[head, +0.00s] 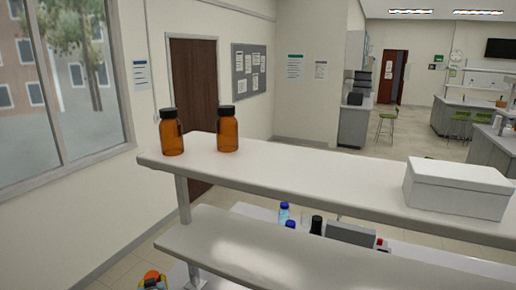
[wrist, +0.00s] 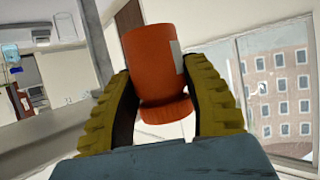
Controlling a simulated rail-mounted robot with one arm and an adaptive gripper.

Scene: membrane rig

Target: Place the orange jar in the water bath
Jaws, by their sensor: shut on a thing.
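The orange jar (wrist: 155,55) fills the middle of the wrist view, with a pale label on its side. My gripper (wrist: 158,72) is shut on it, its yellow ribbed fingers pressing from both sides. The jar looks tilted in the wrist view. In the head view, the jar (head: 151,275) shows small at the bottom left edge, below shelf level, with parts of my gripper around it. A grey box-like unit (head: 350,234) stands on the bench behind the shelves; I cannot tell if it is the water bath.
Two amber bottles (head: 228,130) with black caps and a white box (head: 457,187) stand on the upper shelf (head: 300,172). The lower shelf (head: 250,250) is bare. Blue-capped bottles (head: 284,213) stand on the bench behind. A window (head: 70,75) is at left.

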